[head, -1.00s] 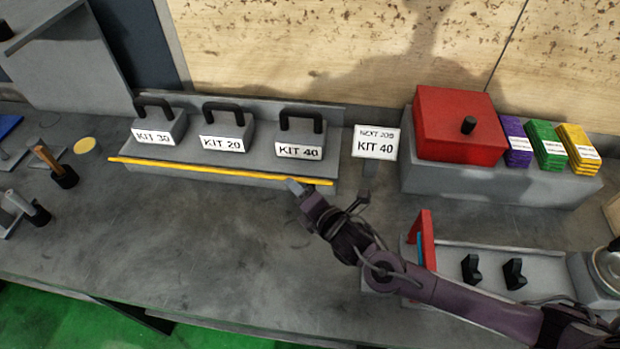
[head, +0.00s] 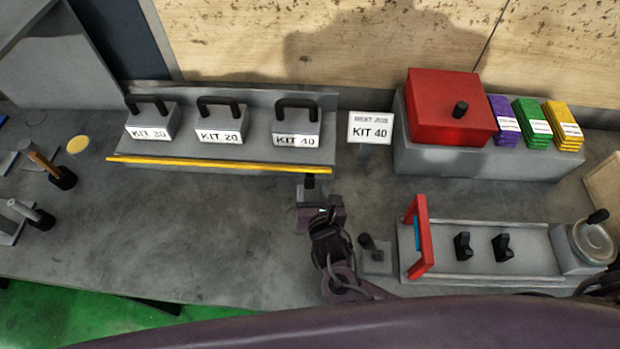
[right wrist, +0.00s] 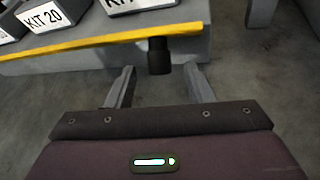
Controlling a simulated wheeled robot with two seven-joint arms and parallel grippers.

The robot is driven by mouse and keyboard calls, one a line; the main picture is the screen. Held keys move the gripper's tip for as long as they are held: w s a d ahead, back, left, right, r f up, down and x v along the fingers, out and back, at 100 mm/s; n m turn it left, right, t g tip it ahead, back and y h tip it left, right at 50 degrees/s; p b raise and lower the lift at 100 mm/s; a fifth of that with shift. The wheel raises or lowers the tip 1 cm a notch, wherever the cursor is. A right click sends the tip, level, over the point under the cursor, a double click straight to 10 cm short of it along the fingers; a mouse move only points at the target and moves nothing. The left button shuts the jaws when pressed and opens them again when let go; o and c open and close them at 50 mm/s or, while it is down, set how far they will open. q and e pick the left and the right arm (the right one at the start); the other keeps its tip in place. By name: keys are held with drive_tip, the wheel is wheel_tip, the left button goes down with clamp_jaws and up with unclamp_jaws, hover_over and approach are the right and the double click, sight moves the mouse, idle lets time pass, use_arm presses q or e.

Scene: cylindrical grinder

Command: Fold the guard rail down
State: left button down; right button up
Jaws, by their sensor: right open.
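The yellow guard rail (head: 220,165) runs along the front edge of the grey kit shelf. It also crosses the right wrist view (right wrist: 100,42). A short black knob (right wrist: 159,55) stands out just below the rail near its right end; it also shows in the head view (head: 309,182). My right gripper (right wrist: 160,76) is open, with one finger on each side of the knob's near end and gaps visible on both sides. In the head view my right gripper (head: 312,192) is just in front of the rail's right end. My left gripper is not in view.
Kit boxes 30 (head: 149,128), 20 (head: 221,124) and 40 (head: 297,127) stand behind the rail. A KIT 40 sign (head: 370,128) stands right of the shelf. A fixture with a red frame (head: 418,238) is to the right. The bench (head: 180,220) before the rail is clear.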

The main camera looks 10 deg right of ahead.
sight(311, 185)
drive_tip(key=x, duration=0.5)
